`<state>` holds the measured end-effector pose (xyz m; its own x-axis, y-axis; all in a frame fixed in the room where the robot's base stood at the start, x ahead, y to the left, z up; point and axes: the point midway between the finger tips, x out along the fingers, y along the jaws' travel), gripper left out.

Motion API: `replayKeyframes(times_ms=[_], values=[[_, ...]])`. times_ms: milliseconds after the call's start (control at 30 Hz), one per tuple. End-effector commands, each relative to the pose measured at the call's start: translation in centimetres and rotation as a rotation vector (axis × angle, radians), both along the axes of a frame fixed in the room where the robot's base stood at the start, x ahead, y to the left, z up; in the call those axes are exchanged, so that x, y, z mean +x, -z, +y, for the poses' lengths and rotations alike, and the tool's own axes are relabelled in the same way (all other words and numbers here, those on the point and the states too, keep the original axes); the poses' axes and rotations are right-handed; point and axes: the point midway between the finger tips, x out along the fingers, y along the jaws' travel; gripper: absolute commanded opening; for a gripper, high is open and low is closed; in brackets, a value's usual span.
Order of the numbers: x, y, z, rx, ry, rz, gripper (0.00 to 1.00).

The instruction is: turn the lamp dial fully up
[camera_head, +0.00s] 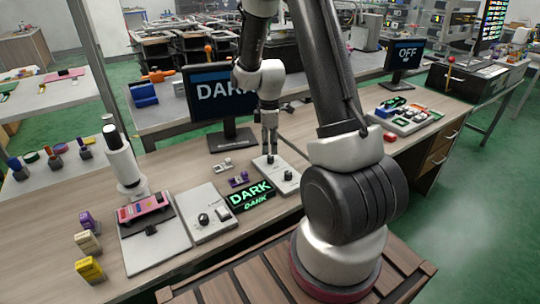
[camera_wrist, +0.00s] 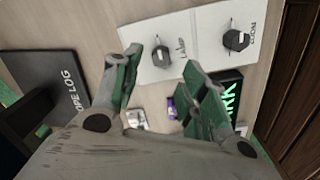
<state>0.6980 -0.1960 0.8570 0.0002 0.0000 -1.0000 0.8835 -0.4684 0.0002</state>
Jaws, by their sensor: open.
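A pale panel (camera_wrist: 202,30) lies on the bench with two dark dials on it. The far dial (camera_wrist: 161,56), whose label is slanted and hard to read but looks like lamp, shows between my fingertips in the wrist view. The near dial (camera_wrist: 236,40) is labelled ROOM. My gripper (camera_head: 270,152) points down over the far end of this panel (camera_head: 281,182), its fingers apart. In the wrist view my open gripper (camera_wrist: 162,60) has a fingertip on either side of the far dial. I cannot tell whether they touch it.
A green-lettered DARK sign (camera_head: 250,194) stands just left of the panel. A second pale panel (camera_head: 208,232) with a knob sits further left. A monitor (camera_head: 210,110) stands behind my gripper. Small purple (camera_head: 238,180) and pale items lie close by.

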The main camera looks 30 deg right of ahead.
Motion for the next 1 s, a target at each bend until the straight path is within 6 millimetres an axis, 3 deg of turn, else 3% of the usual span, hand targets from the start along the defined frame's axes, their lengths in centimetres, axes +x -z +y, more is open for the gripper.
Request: replayKeyframes(times_ms=[100, 300, 633, 867, 1000], values=[[-0.1, 2.2, 0.0, 0.000, 0.001, 0.004, 0.43], [0.0, 4.6, 0.0, 0.000, 0.001, 0.002, 0.43], [0.0, 5.1, 0.0, 0.000, 0.002, 0.000, 0.43], [0.0, 5.1, 0.0, 0.000, 0.002, 0.000, 0.03], [0.0, 5.1, 0.0, 0.000, 0.002, 0.000, 0.00]])
